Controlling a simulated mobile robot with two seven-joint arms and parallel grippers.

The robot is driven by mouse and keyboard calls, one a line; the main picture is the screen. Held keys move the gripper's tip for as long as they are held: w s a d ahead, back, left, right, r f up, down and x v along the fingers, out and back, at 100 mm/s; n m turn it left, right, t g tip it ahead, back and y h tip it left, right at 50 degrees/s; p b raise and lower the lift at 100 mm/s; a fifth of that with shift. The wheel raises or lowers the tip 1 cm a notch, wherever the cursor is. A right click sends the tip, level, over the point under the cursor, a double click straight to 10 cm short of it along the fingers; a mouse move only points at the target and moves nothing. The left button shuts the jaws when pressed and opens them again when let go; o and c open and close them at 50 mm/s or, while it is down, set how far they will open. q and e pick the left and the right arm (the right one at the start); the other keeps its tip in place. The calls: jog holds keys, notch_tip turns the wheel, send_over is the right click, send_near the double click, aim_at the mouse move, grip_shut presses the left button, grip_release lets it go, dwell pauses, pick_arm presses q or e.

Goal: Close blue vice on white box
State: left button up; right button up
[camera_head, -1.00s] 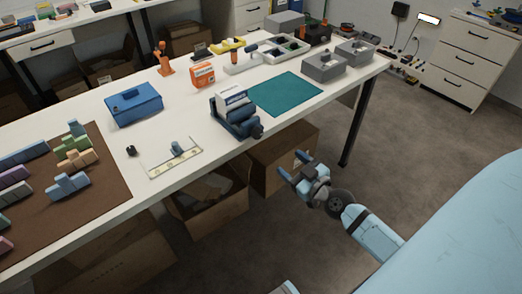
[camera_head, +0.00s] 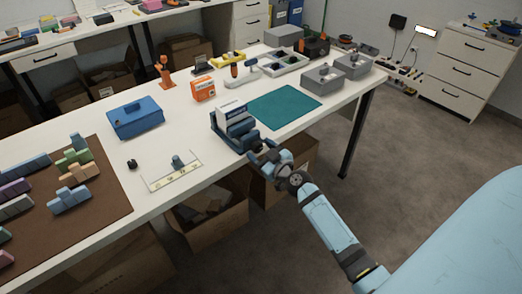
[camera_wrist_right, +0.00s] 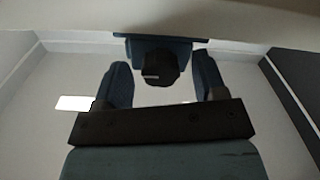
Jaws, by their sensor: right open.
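The blue vice (camera_head: 239,138) stands near the front edge of the white table, left of the teal mat. The white box (camera_head: 233,114) sits upright between its jaws; I cannot tell whether the jaws touch it. My right gripper (camera_head: 261,153) is open at the front of the vice, by its dark knob. In the right wrist view the dark round knob (camera_wrist_right: 156,68) lies between and beyond the two spread fingers (camera_wrist_right: 163,85), with the blue vice body (camera_wrist_right: 190,50) behind it. My left gripper is not in view.
The teal mat (camera_head: 284,107) lies right of the vice, with grey boxes (camera_head: 322,79) beyond. A blue toolbox (camera_head: 135,117) and an orange box (camera_head: 204,89) stand to the left. Open cartons (camera_head: 208,217) sit under the table's front edge.

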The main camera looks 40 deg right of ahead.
jog(key=c, duration=0.9)
jog(key=shift+c, duration=0.2)
jog(key=shift+m, duration=0.5)
